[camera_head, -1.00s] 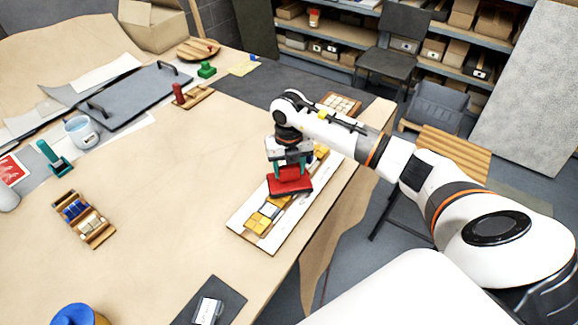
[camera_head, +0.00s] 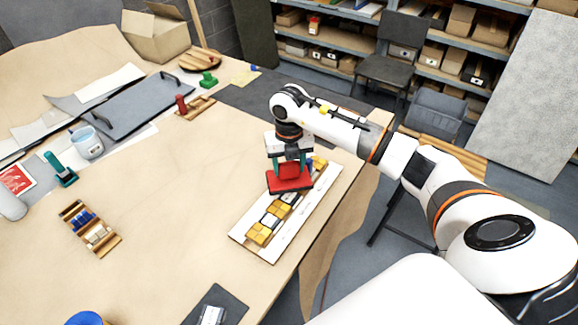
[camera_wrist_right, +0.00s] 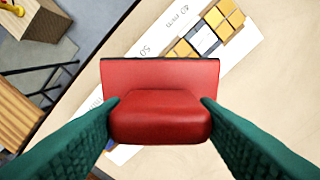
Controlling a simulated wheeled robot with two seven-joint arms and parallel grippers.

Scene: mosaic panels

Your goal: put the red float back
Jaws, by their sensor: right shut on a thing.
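My right gripper (camera_head: 289,170) is shut on the red float (camera_head: 289,180), with its teal fingers on both sides of the float's red grip. In the right wrist view the float (camera_wrist_right: 160,112) sits level between the fingertips, its wide plate beyond the grip. The float is over the white mosaic panel (camera_head: 270,243) near the table's right edge, and appears raised above it. A row of yellow, white and blue tiles (camera_head: 263,231) on the panel shows below and beyond the float; part is hidden. My left gripper is not in view.
A wooden holder with a red upright piece (camera_head: 182,103) and a green block (camera_head: 208,79) stand at the back. A grey board with handles (camera_head: 130,104), a mug (camera_head: 87,143) and a tile rack (camera_head: 90,228) are at left. The table's middle is clear.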

